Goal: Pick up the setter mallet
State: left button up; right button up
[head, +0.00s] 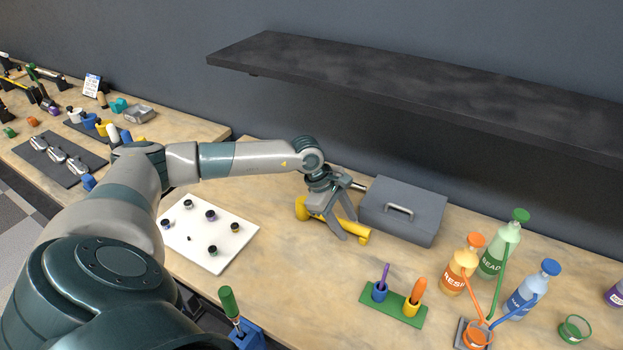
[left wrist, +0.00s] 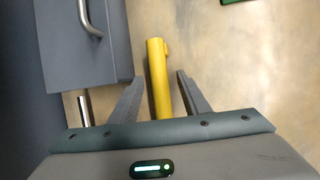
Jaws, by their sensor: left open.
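A yellow tool, which I take to be the setter mallet (head: 361,237), lies on the wooden bench in front of the grey box. Its thicker yellow end (head: 302,208) shows left of my gripper. My left gripper (head: 352,229) is over it, pointing down and open. In the left wrist view the yellow bar (left wrist: 157,60) runs between the two spread fingers (left wrist: 159,78), with a gap on each side. The gripper hides the middle of the tool. My right gripper is not in view.
The grey box (head: 407,209) with a handle stands close behind the gripper. A metal rod (left wrist: 86,108) shows beside it. A green holder (head: 392,305) and several bottles (head: 493,258) are to the right. A white board (head: 207,236) is left. A dark shelf (head: 430,95) overhangs the bench.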

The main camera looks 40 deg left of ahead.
pick_arm(q)
jog(key=shift+f+b, duration=0.25)
jog(key=shift+b, duration=0.15)
jog(key=shift+c, duration=0.6)
grip_shut()
